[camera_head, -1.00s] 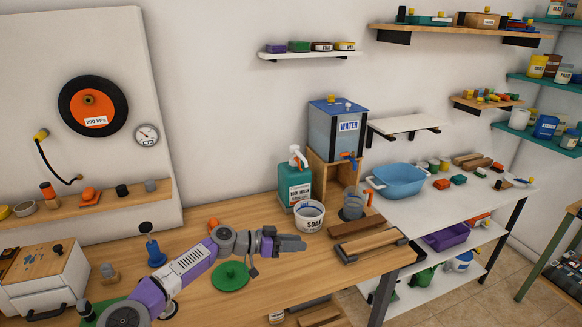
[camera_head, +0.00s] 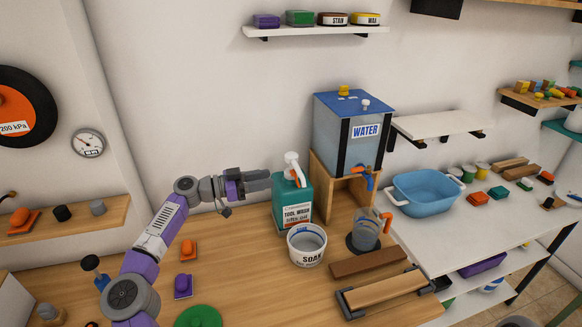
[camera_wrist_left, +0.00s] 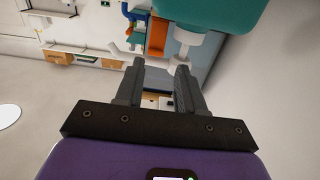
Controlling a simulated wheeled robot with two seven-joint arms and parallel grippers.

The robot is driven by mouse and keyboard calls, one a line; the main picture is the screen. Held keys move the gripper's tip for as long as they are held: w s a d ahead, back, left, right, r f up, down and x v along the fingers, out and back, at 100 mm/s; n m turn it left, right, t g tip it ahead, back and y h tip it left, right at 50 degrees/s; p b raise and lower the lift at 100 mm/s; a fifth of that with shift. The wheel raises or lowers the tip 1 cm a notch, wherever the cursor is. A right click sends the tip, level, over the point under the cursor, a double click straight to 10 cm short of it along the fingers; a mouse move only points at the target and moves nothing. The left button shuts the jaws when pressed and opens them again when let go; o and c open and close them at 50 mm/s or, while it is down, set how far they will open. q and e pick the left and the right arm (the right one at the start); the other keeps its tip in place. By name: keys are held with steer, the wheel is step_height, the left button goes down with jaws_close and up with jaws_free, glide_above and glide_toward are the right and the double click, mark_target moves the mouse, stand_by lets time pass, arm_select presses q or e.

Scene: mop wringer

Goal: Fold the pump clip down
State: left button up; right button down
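The teal TOOL WASH bottle (camera_head: 292,203) stands upright on the wooden bench, with a white pump head (camera_head: 292,159) on top. The orange pump clip (camera_head: 300,177) is at the pump's neck; how far it is folded is too small to tell. My left gripper (camera_head: 268,180) is just left of the bottle, at about the height of its shoulder. In the left wrist view its two fingers (camera_wrist_left: 157,84) are apart with nothing between them. The white pump neck (camera_wrist_left: 188,38) is just beyond the fingertips, below the teal bottle (camera_wrist_left: 205,13). My right gripper is not in view.
A white SOAK bucket (camera_head: 306,247) stands in front of the bottle. The WATER tank (camera_head: 347,135) on its wooden stand (camera_head: 335,190) is behind to the right, with a clear jug (camera_head: 367,232) before it. The bench left of the bucket has free room.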

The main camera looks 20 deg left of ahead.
mark_target(282, 190)
arm_select(q)
steer(key=x, duration=0.6)
steer(key=shift+s+d, duration=0.15)
steer(key=shift+s, duration=0.1)
steer(key=shift+w+d, duration=0.25)
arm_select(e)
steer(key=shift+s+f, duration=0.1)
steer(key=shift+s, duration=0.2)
arm_select(q)
steer(key=shift+c, duration=0.4)
